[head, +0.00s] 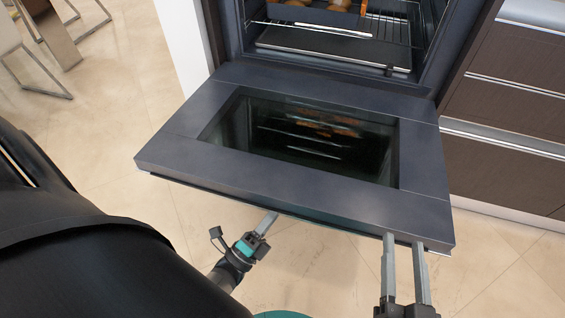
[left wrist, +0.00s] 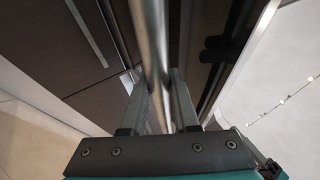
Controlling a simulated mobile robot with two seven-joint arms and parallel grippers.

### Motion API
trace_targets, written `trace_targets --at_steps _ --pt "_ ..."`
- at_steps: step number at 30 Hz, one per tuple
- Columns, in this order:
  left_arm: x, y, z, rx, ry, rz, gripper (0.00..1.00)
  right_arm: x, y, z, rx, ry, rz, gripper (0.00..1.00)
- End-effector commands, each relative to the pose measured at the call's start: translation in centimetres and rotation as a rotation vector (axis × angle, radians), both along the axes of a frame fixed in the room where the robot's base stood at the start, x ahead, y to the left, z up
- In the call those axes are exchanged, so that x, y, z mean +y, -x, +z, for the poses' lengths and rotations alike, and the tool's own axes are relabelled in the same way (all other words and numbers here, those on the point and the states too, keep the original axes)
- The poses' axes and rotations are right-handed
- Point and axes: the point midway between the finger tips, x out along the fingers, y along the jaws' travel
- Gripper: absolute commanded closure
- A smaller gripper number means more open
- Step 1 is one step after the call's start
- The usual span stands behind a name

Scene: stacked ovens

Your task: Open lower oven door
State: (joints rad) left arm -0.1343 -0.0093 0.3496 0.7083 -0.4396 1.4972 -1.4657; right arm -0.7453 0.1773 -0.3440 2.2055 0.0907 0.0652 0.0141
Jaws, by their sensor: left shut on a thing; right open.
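The lower oven door (head: 300,190) is folded down and open, lying nearly flat below the oven cavity (head: 335,40), with its dark window facing up. In the left wrist view, my left gripper (left wrist: 163,90) has its fingers on either side of the metal door handle (left wrist: 150,50) and is shut on it. In the head view the left gripper (head: 265,222) is under the door's front edge; the handle is hidden there. My right gripper (head: 404,240) is open at the door's front right edge, its two fingers apart and nothing visible between them.
Inside the oven are a wire rack (head: 390,25) and a tray with brown food (head: 325,4). Drawers (head: 510,110) stand close on the right. Chairs (head: 25,50) are at the far left. The tiled floor (head: 120,130) left of the door is clear.

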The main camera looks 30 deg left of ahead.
Motion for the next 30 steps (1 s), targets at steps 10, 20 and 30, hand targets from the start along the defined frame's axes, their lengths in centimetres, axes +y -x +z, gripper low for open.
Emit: trace_targets --at_steps 10,20,30 --pt "-0.11 0.72 -0.44 0.001 0.003 0.001 1.0 -0.01 0.01 0.01 0.001 0.0 0.0 0.5" --pt "-0.12 0.92 -0.54 0.004 0.003 0.001 0.62 -0.01 0.0 0.04 0.0 0.0 0.0 0.5" --pt "0.0 0.66 -0.34 -0.002 0.001 0.002 0.42 -0.01 0.0 0.07 -0.001 0.0 0.0 0.5"
